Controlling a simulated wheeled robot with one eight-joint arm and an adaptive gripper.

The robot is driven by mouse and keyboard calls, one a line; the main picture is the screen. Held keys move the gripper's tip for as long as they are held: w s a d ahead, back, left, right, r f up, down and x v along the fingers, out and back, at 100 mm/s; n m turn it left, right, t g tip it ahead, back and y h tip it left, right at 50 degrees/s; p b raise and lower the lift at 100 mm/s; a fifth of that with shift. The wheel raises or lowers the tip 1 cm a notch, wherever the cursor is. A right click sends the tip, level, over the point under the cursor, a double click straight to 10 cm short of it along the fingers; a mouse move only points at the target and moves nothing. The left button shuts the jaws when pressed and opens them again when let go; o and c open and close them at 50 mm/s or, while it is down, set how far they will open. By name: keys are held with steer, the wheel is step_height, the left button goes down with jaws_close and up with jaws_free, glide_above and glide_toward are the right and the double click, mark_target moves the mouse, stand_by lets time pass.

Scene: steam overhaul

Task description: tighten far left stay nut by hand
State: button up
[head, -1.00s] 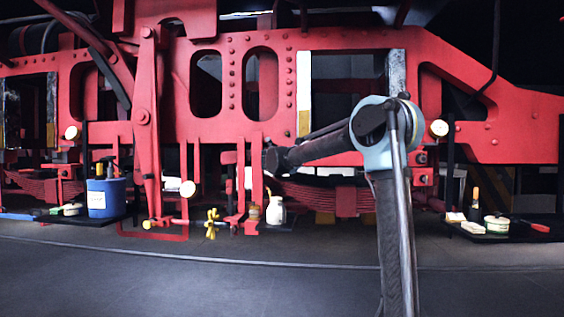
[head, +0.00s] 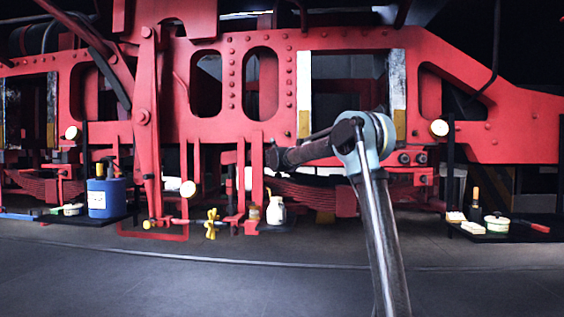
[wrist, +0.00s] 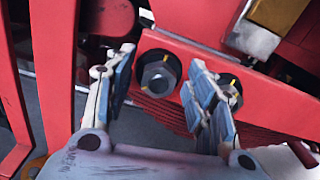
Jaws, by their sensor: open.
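In the wrist view, two grey hex nuts with yellow marks sit on a red frame plate. The left nut (wrist: 160,73) shows beyond and between my fingertips. The right nut (wrist: 231,92) is partly covered by my right finger. My gripper (wrist: 162,58) is open and empty, its blue-padded fingers either side of the left nut in the picture. I cannot tell how much gap in depth is left; no contact shows. In the head view, my arm reaches left towards the red frame, and this pair of nuts cannot be made out behind it. Other nuts (head: 404,158) show right of my arm.
The red locomotive frame (head: 350,40) fills the background, with leaf springs (head: 315,192) below. A hanging tray (head: 490,236) with small containers is at right; a blue canister (head: 106,198) is at left. The floor in front is clear.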

steer(key=c, duration=1.1)
steer(key=shift+o, duration=0.2)
steer(key=shift+s+d+f+m, duration=0.1)
steer(key=shift+d+f+m, duration=0.15)
steer(key=shift+m, duration=3.9)
steer(key=shift+w+d+f+m, duration=0.1)
steer(key=shift+f+m, duration=0.15)
steer(key=shift+m, duration=3.95)
steer(key=shift+s+d+f+m, duration=0.1)
steer(key=shift+d+f+m, duration=0.15)
steer(key=shift+m, duration=3.9)
steer(key=shift+a, duration=0.1)
